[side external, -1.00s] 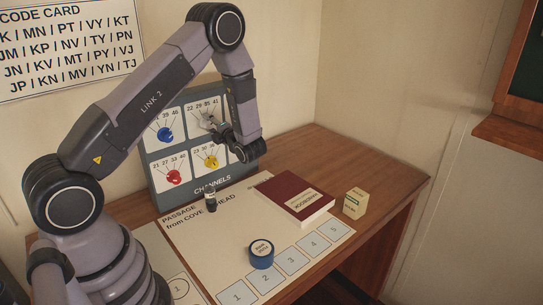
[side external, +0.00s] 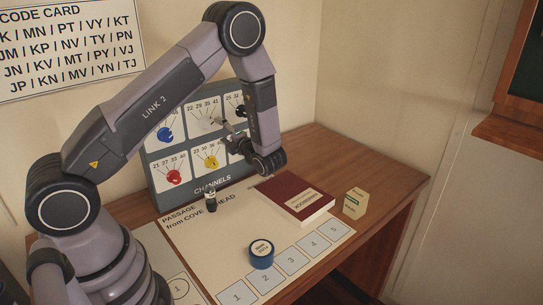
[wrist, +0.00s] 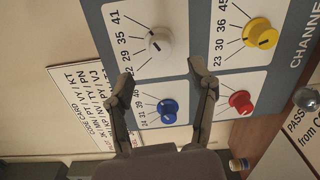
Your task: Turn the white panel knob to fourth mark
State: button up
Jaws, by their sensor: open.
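The white knob (wrist: 159,43) is on the channel panel (wrist: 180,12), at the upper middle of the wrist view, with a dark pointer line on its face. Lines on the panel fan from it to the numbers 22, 29, 35 and 41, 41 being the last. I cannot tell surely which mark the pointer meets. My gripper (wrist: 161,75) is open and empty, its fingers spread below the white knob in the wrist view and apart from it. In the side view my gripper (side external: 229,128) is in front of the panel and partly hides the white knob's area.
Blue (wrist: 167,110), red (wrist: 241,101) and yellow (wrist: 260,33) knobs are close by on the panel. A black knob (side external: 240,111) is at its upper right.

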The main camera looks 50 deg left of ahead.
aim_at(210, 125)
jog(key=d, duration=0.5)
jog(key=shift+r, duration=0.1)
jog(key=a+n, duration=1.2)
jog(key=n, duration=0.1)
jog(key=shift+f, duration=0.2)
dwell(0.3)
